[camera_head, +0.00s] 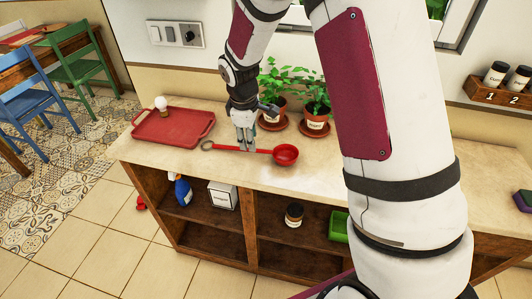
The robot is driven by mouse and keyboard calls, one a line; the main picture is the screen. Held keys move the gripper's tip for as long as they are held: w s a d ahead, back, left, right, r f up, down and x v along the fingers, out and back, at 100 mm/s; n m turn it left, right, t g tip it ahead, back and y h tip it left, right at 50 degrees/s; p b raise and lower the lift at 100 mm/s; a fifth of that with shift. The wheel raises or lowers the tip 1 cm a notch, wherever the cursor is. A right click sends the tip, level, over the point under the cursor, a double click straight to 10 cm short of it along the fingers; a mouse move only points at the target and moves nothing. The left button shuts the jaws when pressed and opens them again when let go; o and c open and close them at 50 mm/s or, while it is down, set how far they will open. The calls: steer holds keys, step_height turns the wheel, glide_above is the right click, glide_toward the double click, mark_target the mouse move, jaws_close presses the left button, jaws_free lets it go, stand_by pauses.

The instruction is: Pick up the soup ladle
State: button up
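The red soup ladle (286,155) lies on the pale top of the shelving unit, its bowl to the right and its handle running left to a dark ring at the end. My gripper (246,148) points down over the middle of the handle, with its fingertips at the handle's height. The fingers hide a short part of the handle. I cannot tell whether they are closed on it or only around it.
A red tray (174,127) with a light bulb (161,104) stands to the left. Two potted plants (316,121) stand behind the ladle, close to my gripper. Shelves below hold a spray bottle (181,190), a white box (222,195) and a jar (294,214).

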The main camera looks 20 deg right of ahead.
mark_target(247, 152)
steer(key=shift+w+d+f, duration=0.15)
steer(key=shift+w+f, duration=0.05)
steer(key=shift+f, duration=0.75)
steer(key=shift+w+d+f, duration=0.1)
steer(key=shift+w+f, duration=0.15)
steer(key=shift+f, duration=0.75)
steer(key=shift+w+d+f, duration=0.15)
steer(key=shift+w+f, duration=0.05)
steer(key=shift+f, duration=0.75)
jaws_close()
